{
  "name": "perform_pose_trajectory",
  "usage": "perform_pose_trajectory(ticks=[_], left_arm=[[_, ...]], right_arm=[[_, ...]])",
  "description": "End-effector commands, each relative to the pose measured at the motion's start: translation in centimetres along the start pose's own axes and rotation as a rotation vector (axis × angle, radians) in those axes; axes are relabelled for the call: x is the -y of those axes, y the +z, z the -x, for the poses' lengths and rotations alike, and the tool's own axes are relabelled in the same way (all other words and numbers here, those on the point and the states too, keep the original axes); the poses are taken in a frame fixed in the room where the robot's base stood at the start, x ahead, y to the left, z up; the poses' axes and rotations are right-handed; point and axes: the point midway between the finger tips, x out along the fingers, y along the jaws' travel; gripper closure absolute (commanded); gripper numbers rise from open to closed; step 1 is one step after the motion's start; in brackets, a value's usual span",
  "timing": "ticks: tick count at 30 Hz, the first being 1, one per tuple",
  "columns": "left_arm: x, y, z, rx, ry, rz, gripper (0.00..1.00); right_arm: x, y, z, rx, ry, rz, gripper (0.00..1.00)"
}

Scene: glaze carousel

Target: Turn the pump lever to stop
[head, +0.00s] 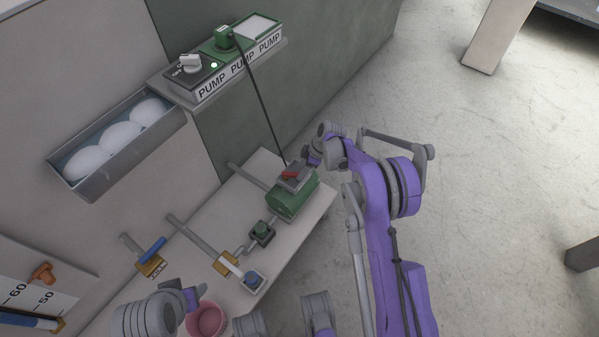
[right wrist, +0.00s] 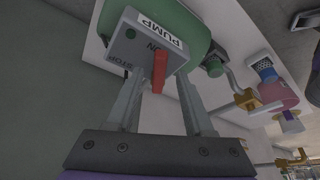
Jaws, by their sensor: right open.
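The pump is a green rounded body (head: 291,200) on the pale bench, with a grey PUMP switch box on top. The red lever (head: 290,174) sits on that box. In the right wrist view the red lever (right wrist: 160,72) stands by the ON mark, with the STOP mark to its left. My right gripper (right wrist: 160,112) is open, its two fingers on either side of the lever with gaps showing. Whether a fingertip touches the box I cannot tell. Part of my left arm shows at the lower left of the head view; its fingers cannot be made out.
A wall shelf (head: 228,68) labelled PUMP carries a knob and a green plug; its black cable runs down to the pump. Valves with blue and green knobs line the bench. A pink bowl (head: 208,320) stands at the front. A wall bin (head: 118,160) holds white rounded things.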

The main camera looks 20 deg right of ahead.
Motion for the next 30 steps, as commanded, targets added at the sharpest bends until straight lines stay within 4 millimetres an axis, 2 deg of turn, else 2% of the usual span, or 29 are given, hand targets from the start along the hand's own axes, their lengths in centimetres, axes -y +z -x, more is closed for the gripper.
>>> perform_pose_trajectory(ticks=[1,6,15,24,30], left_arm=[[0.0,0.1,-0.3,0.001,0.0,0.0,0.43],[0.0,0.1,-0.5,0.001,0.0,0.0,0.43],[0.0,0.1,-0.5,0.001,0.0,0.0,0.43],[0.0,0.1,-0.5,0.001,0.0,0.0,0.43],[0.0,0.1,-0.5,0.001,0.0,0.0,0.43]], right_arm=[[0.0,0.1,-0.8,0.0,0.0,0.0,0.47],[0.0,0.0,-1.9,0.0,0.001,0.0,0.47],[0.0,0.0,-2.0,0.0,0.001,0.0,0.47],[0.0,0.0,-2.0,0.0,0.001,0.0,1.0],[0.0,0.0,-2.0,0.0,0.001,0.0,1.0]])
